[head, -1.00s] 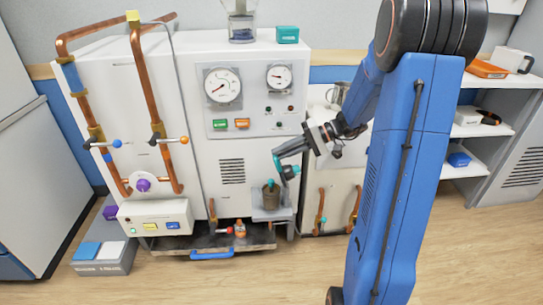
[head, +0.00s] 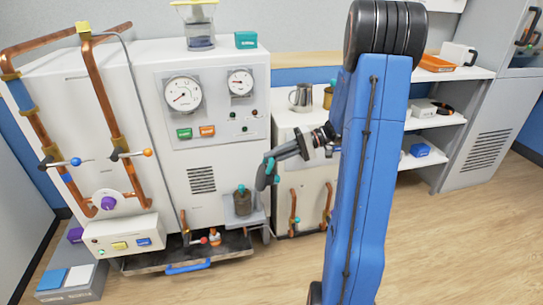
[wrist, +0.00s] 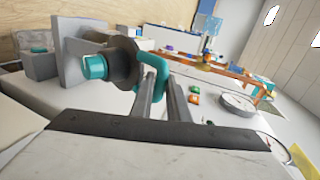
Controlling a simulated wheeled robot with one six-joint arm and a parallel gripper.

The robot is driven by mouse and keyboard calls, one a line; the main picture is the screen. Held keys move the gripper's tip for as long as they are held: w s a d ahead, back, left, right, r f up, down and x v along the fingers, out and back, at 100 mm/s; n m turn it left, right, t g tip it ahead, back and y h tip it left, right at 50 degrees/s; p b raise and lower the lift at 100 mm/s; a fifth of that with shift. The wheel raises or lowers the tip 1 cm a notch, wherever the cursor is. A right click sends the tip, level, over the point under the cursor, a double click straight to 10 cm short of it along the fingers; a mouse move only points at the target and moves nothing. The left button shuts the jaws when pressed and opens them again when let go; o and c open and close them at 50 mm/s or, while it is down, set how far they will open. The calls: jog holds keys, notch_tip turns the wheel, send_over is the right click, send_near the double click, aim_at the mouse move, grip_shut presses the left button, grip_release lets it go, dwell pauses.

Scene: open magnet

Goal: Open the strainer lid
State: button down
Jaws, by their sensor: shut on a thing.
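The strainer (head: 243,204) is a dark brownish pot with a teal part on top, on a grey bracket at the machine's lower right front. A rounded dark grey piece with teal parts, which looks like the lid (head: 261,179), is up and to the right of the pot and tilted; its exact angle is unclear. My gripper (head: 273,162) reaches in from the right. In the wrist view, my gripper (wrist: 168,95) is shut on the teal lid handle (wrist: 152,62), beside the dark round strainer part (wrist: 124,62) and a teal cylinder (wrist: 95,67).
The white machine carries gauges (head: 183,94), buttons and copper pipes (head: 108,105) left of the strainer. A white cabinet with copper handles (head: 293,212) stands right. The wooden floor in front is clear.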

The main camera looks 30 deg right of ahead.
jog(key=shift+f, duration=0.3)
jog(key=c, duration=1.8)
grip_release()
jog(key=shift+a, duration=0.1)
jog(key=shift+o, duration=0.4)
jog(key=shift+w+r, duration=0.1)
jog(key=shift+r, duration=0.05)
jog(key=v, duration=1.7)
jog(key=shift+d, duration=0.25)
